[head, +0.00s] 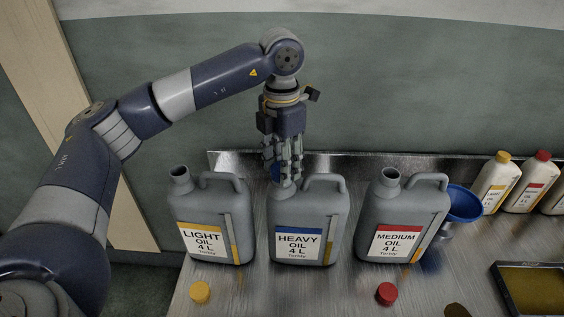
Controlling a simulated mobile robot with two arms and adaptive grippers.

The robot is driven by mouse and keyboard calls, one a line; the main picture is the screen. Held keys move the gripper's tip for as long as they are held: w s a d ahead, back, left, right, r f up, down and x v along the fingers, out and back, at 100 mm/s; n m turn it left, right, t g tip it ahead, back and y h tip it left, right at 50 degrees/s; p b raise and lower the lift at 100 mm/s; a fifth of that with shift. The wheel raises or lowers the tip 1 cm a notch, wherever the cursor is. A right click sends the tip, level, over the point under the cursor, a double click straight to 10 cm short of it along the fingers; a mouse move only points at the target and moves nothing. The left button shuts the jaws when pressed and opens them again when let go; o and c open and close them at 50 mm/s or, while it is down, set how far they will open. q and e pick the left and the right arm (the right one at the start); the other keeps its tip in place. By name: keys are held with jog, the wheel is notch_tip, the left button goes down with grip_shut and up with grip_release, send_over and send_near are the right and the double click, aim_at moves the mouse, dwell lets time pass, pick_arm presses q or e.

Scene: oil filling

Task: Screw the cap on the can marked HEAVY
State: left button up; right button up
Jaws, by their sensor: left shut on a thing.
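The HEAVY can (308,215) is a grey jug with a blue-banded label, standing upright between the two other cans. My left gripper (283,175) points straight down over its neck, at the back left of the can's top. It is shut on a blue cap (276,173), which shows only as a small patch between the fingers. The fingers mostly hide the neck, so I cannot tell whether the cap touches it or is seated. My right gripper is not in view.
The open LIGHT can (211,213) stands left and the open MEDIUM can (403,214) right. A yellow cap (200,292) and a red cap (386,293) lie in front on the metal bench. A blue funnel (463,203), small capped bottles (496,183) and a dark-rimmed tray (501,277) are right.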

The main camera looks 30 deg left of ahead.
pick_arm(q)
jog(key=shift+f+b, duration=0.35)
jog(key=shift+f, duration=0.15)
dwell(0.3)
jog(key=o, duration=0.8)
notch_tip(320, 180, up, 12)
jog(key=shift+r, duration=0.1)
